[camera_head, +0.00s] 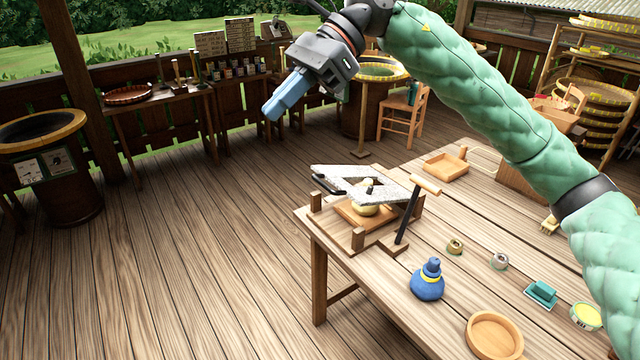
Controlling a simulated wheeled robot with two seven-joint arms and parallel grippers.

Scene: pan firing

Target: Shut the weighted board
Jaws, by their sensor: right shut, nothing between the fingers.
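The weighted board (398,193) looks like a grey-white speckled plate with a cut-out in its middle. It sits raised over a wooden base (355,215) at the table's near left corner, with a dark bar at its left end. My left gripper is not in view.
A blue bottle (428,285), a round wooden dish (494,337), small tins and a wooden tray (445,166) lie on the table (465,220). Open deck floor lies left.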

